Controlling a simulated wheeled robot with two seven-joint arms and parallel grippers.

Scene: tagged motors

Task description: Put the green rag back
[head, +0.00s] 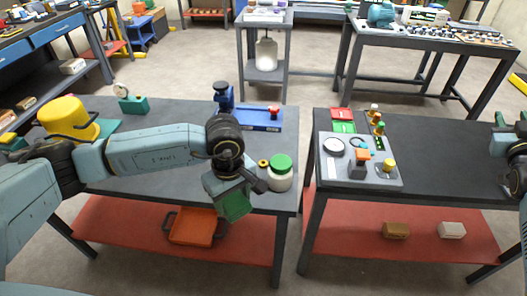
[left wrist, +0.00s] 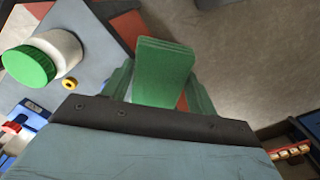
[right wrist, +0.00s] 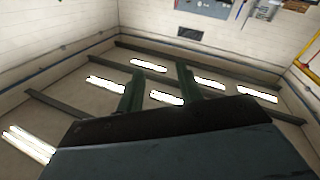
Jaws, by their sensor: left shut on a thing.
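The green rag (head: 235,205) is a folded, flat green piece held in my left gripper (head: 238,196), just off the front edge of the left table. The left wrist view shows the rag (left wrist: 163,72) between the two green fingers of my left gripper (left wrist: 160,88), which are shut on it. The rag's far end sticks out past the fingers. My right gripper (right wrist: 160,88) is empty, its fingers apart and tilted up toward the ceiling lights. Its arm shows only partly at the right edge of the head view.
A white jar with a green lid (head: 280,173) stands close to my left gripper, near the table's front edge. A blue vise-like tool (head: 258,120) stands behind. An orange tray (head: 195,226) is on the red lower shelf. A grey fixture tray (head: 345,175) is on the right table.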

